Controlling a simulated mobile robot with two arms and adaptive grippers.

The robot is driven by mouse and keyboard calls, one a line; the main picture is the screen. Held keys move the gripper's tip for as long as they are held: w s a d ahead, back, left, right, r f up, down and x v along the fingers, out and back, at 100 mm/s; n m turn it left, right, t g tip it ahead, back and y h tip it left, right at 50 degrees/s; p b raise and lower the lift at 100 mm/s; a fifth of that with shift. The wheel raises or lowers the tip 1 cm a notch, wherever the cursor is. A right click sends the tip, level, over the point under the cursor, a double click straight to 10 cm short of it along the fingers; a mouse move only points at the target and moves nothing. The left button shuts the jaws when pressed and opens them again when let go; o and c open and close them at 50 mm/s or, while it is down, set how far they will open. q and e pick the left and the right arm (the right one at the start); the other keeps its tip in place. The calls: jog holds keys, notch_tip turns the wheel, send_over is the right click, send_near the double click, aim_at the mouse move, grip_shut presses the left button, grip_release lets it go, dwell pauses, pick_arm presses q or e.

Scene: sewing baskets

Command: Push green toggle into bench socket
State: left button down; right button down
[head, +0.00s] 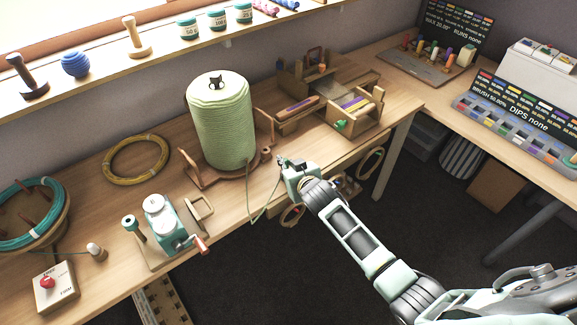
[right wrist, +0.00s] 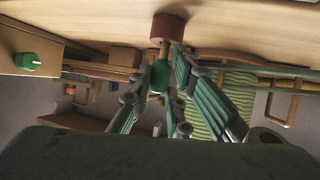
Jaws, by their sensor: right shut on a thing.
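My right gripper (head: 284,163) is at the front edge of the bench, in front of the large green thread cone. In the right wrist view its fingers (right wrist: 160,76) close on a small green toggle (right wrist: 159,77). A pale wooden stem runs from the toggle to a round brown piece (right wrist: 168,27) at the bench wood, which looks like the socket. I cannot tell how deep the stem sits in it. In the head view the toggle is too small to make out clearly. My left gripper is in neither view.
The green thread cone (head: 222,120) stands on a wooden base behind the gripper. A wooden organiser (head: 355,122) with a green knob (head: 340,125) is to the right. A teal winder (head: 165,222) stands to the left. A thin green thread (head: 250,192) hangs near the bench edge.

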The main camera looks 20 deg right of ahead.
jog(key=shift+s+f+b, duration=0.1)
jog(key=shift+f+b, duration=0.2)
jog(key=shift+f, duration=0.2)
jog(key=c, duration=1.9)
grip_release()
jog(key=shift+c, duration=0.2)
jog(key=o, duration=0.4)
jog(key=shift+f, duration=0.1)
jog(key=shift+s+r, duration=0.4)
jog(key=shift+s, duration=0.05)
jog(key=v, duration=1)
jog(key=shift+s+d+r, duration=0.1)
jog(key=shift+s, duration=0.25)
